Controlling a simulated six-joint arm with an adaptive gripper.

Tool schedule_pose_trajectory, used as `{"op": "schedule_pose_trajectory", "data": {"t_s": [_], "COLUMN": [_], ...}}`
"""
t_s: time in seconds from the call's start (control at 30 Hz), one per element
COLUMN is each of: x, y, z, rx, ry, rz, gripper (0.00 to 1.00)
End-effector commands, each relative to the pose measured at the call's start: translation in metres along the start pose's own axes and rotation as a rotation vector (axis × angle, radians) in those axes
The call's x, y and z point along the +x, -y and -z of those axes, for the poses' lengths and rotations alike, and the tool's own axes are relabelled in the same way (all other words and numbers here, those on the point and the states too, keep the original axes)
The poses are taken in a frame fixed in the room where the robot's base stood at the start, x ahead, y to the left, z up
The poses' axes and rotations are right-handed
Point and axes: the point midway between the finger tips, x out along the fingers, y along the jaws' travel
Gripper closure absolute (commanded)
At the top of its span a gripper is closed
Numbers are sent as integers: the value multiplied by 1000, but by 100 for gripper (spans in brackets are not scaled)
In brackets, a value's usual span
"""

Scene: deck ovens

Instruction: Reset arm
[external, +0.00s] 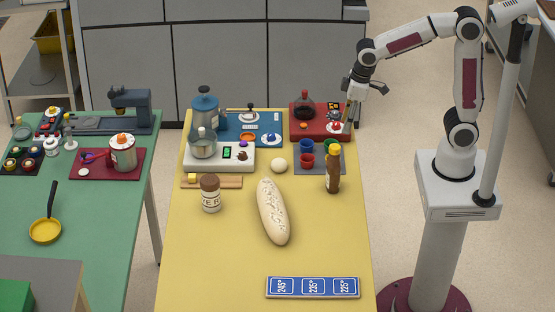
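My arm reaches up from its pedestal at the right and bends over to the left. My gripper (353,98) points down near the far right corner of the yellow table (325,230), by the red tray (300,134). A thin brownish upright item (347,117) shows just below the gripper. I cannot tell whether the fingers touch it or stand in front of it. The fingers are too small to tell open from shut.
The yellow table also holds a long pale loaf (272,210), a brown bottle (333,170), a jar (210,194), a white scale (215,158) and a blue temperature panel (313,287). A green table (100,220) stands left. The yellow table's near left is clear.

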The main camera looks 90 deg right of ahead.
Motion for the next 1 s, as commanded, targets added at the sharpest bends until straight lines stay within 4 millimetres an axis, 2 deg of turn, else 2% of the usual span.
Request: {"op": "schedule_pose_trajectory", "data": {"t_s": [0.1, 0.5, 1.0], "x": [-11, -37, -57], "y": [2, 6, 10], "z": [-21, -84, -147], "rx": [-7, -27, -43], "ry": [-12, -57, -161], "rz": [3, 13, 25], "gripper": [61, 61, 61]}}
